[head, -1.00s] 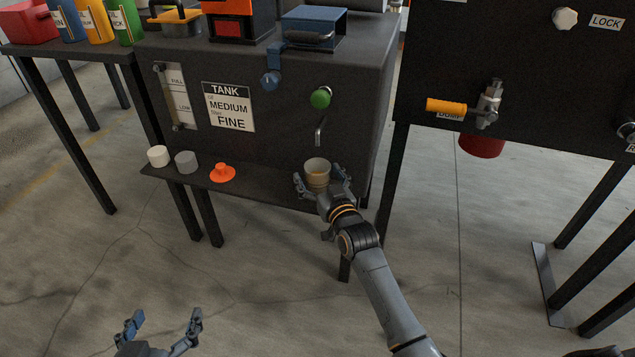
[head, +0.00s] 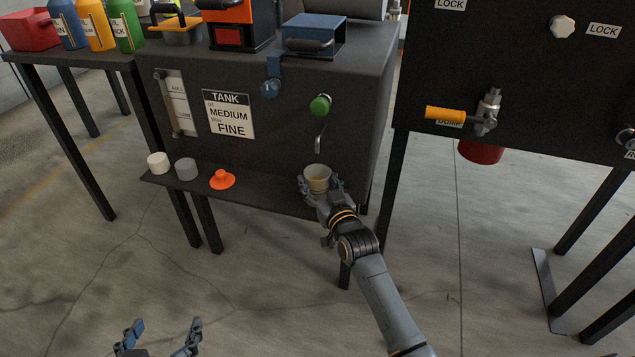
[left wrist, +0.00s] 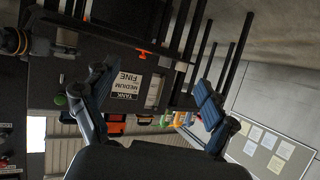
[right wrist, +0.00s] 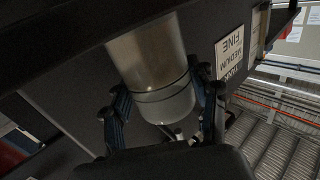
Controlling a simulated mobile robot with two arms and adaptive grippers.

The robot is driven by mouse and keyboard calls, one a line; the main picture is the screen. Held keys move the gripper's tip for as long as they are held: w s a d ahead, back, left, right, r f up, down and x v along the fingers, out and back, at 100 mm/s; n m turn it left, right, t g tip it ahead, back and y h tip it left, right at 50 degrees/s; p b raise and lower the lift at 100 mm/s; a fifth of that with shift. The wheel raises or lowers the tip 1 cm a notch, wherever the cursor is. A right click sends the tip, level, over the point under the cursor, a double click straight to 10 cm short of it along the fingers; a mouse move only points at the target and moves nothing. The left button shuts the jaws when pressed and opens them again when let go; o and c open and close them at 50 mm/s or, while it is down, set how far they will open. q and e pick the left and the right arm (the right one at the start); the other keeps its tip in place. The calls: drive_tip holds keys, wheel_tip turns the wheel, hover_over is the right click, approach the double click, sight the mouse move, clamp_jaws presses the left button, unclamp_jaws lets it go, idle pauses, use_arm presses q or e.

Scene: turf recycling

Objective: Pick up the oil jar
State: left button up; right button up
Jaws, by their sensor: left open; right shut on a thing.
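The oil jar (head: 317,176) is a pale, translucent cup-shaped jar with an open top. It stands upright over the right end of the narrow shelf, below the small spout of the black tank machine. My right gripper (head: 319,188) is shut around its side; the right wrist view shows the jar (right wrist: 150,60) between the fingers (right wrist: 165,105). I cannot tell whether the jar's base touches the shelf. My left gripper (head: 160,335) is open and empty, low at the bottom left of the head view, away from the machine.
The shelf (head: 258,197) also holds a white cap (head: 158,163), a grey cap (head: 186,169) and an orange lid (head: 222,179). A green knob (head: 320,105) and the spout (head: 319,143) are just above the jar. A second black machine with an orange handle (head: 444,113) stands to the right.

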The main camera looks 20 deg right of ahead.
sight(318, 174)
drive_tip(key=r, duration=0.1)
drive_tip(key=r+p, duration=0.1)
drive_tip(key=r, duration=0.1)
drive_tip(key=shift+s+r+p, duration=0.25)
drive_tip(key=shift+s+p, duration=0.05)
drive_tip(key=shift+p, duration=0.1)
use_arm(q)
drive_tip(key=s+a+f+g+y+p, duration=0.1)
drive_tip(key=s+a+f+g, duration=0.1)
drive_tip(key=s, duration=0.5)
drive_tip(key=s+a+f+g+y+p, duration=0.1)
drive_tip(key=s+a+f+g+p, duration=0.1)
drive_tip(key=s+g, duration=0.5)
wheel_tip(318, 174, down, 3)
drive_tip(key=shift+a+r+n+y, duration=0.2)
drive_tip(key=shift+a+n+y, duration=0.1)
drive_tip(key=shift+a, duration=0.25)
use_arm(e)
drive_tip(key=s+d, duration=0.1)
drive_tip(key=s, duration=1.6)
drive_tip(key=shift+s+d, duration=0.2)
use_arm(q)
drive_tip(key=shift+s, duration=0.1)
use_arm(e)
drive_tip(key=shift+f, duration=0.1)
drive_tip(key=o, duration=0.6)
drive_tip(key=c, duration=0.5)
